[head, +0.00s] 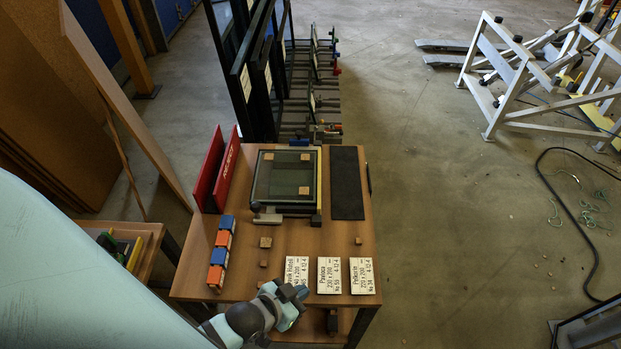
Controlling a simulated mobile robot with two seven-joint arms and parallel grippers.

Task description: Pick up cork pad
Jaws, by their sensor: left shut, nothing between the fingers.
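Small tan cork pads lie on the wooden table. One cork pad (265,242) is left of centre, a smaller one (263,264) lies just in front of it, and another (357,241) lies to the right. Several more sit on the glass pane (287,178) in the dark frame, one near its front right (303,190). My left gripper (300,292) is at the table's front edge, shut and empty, in front of the pads and apart from them. It covers part of the leftmost label card. My right gripper is not in view.
Three white label cards, including the middle one (329,275), lie along the front. Blue and orange blocks (222,245) line the left side. Red panels (214,168) stand at the back left. A dark mat (347,183) lies on the right.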

